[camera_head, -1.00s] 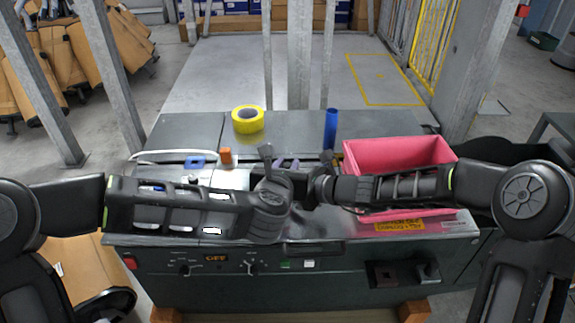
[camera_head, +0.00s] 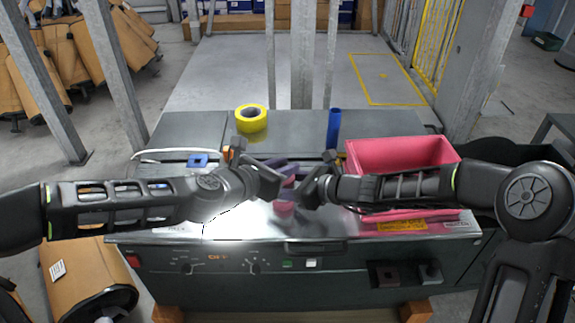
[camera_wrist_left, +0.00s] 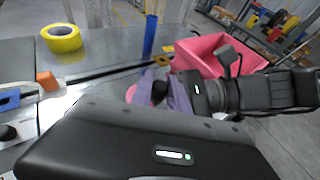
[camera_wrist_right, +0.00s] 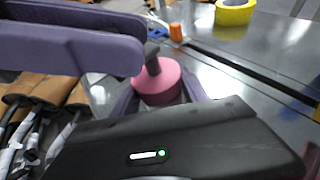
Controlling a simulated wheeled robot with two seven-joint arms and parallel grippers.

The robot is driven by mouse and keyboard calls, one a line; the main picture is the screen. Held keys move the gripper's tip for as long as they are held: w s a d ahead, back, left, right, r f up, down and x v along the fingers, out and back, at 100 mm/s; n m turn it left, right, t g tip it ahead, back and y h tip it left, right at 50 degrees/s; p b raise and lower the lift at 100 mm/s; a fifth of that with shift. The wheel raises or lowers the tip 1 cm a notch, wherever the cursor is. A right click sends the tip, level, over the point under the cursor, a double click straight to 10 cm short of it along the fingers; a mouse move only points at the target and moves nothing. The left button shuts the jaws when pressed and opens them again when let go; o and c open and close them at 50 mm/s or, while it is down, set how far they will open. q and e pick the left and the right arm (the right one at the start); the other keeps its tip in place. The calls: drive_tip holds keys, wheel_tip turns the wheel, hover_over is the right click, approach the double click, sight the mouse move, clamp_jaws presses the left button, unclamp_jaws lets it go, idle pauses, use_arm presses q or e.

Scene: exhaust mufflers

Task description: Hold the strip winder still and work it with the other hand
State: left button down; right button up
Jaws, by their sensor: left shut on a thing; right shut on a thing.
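In the left wrist view a purple piece (camera_wrist_left: 180,95) stands beside a dark knob. In the right wrist view the pink drum (camera_wrist_right: 158,84) carries a dark stem, and purple bars pass close by. The exact grip points are hidden by the gripper bodies.
A yellow tape roll (camera_head: 251,118) and an upright blue tube (camera_head: 333,128) stand behind on the bench. A pink bin (camera_head: 400,150) is at the right, partly behind my right arm. A small blue piece (camera_head: 197,160) and an orange block (camera_wrist_left: 47,80) lie at the left.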

use_arm(q)
drive_tip(key=shift+a+m+g+h, duration=0.25)
drive_tip(key=shift+m+g+h, duration=0.25)
drive_tip(key=shift+m+h, duration=0.15)
drive_tip(key=shift+a+m+g+h, duration=0.2)
drive_tip(key=shift+m+g+h, duration=0.35)
drive_tip(key=shift+m, duration=0.1)
drive_tip(key=c, duration=1.3)
unclamp_jaws()
drive_tip(key=shift+o, duration=0.2)
drive_tip(key=v, duration=1.2)
drive_tip(key=shift+w, duration=0.1)
